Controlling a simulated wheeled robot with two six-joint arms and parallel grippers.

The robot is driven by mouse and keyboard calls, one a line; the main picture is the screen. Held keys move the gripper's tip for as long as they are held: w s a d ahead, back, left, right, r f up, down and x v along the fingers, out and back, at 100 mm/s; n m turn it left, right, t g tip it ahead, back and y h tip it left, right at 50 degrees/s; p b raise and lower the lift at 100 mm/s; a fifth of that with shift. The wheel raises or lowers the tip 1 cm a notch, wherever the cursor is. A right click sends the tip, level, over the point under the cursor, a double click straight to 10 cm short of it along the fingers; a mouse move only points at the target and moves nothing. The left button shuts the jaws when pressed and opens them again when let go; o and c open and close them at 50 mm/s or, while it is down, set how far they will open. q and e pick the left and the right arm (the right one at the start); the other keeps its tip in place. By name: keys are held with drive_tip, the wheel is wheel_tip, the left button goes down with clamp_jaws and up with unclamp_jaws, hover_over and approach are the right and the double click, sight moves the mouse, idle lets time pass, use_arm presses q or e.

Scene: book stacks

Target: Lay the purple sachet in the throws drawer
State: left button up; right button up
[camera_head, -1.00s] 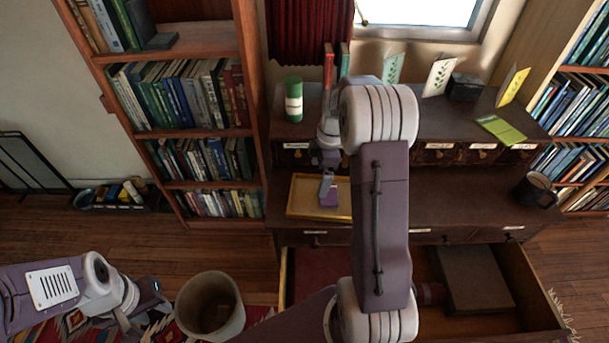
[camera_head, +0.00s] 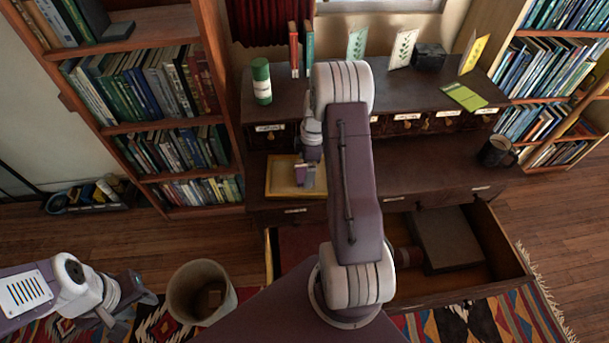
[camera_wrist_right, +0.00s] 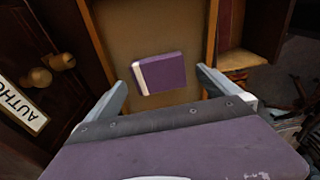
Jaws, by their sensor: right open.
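The purple sachet (camera_wrist_right: 165,73), with a pale edge strip, lies in a shallow wooden tray (camera_head: 276,193) on the dark cabinet's ledge. My right gripper (camera_head: 305,184) is over the tray and mostly hides the sachet in the head view. In the right wrist view the open right gripper (camera_wrist_right: 167,75) has one finger on each side of the sachet, with gaps visible. A wide lower drawer (camera_head: 508,243) stands pulled open; I cannot read its label. My left gripper (camera_head: 133,304) is at lower left, away from the sachet; its jaws are unclear.
The open drawer holds a dark flat box (camera_head: 447,238) and a rolled item beside it. A mug (camera_head: 497,151) stands at the ledge's right. A green-capped canister (camera_head: 262,82) and cards stand on the cabinet top. A bin (camera_head: 201,291) stands on the floor.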

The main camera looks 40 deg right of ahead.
drive_tip(key=shift+w+f, duration=0.15)
drive_tip(key=shift+f, duration=0.8)
drive_tip(key=shift+r, duration=0.1)
drive_tip(key=c, duration=1.5)
drive_tip(key=r, duration=0.4)
drive_tip(key=shift+s+r, duration=0.25)
drive_tip(key=shift+r, duration=0.05)
drive_tip(key=s+r, duration=0.2)
drive_tip(key=s, duration=0.1)
drive_tip(key=s+d+r, duration=0.1)
drive_tip(key=s+r, duration=0.1)
drive_tip(key=s, duration=0.2)
drive_tip(key=s+d+r, duration=0.1)
drive_tip(key=s+r, duration=0.1)
drive_tip(key=s, duration=0.2)
drive_tip(key=shift+d+r+p, duration=0.2)
drive_tip(key=shift+d+p, duration=0.05)
drive_tip(key=shift+p, duration=0.1)
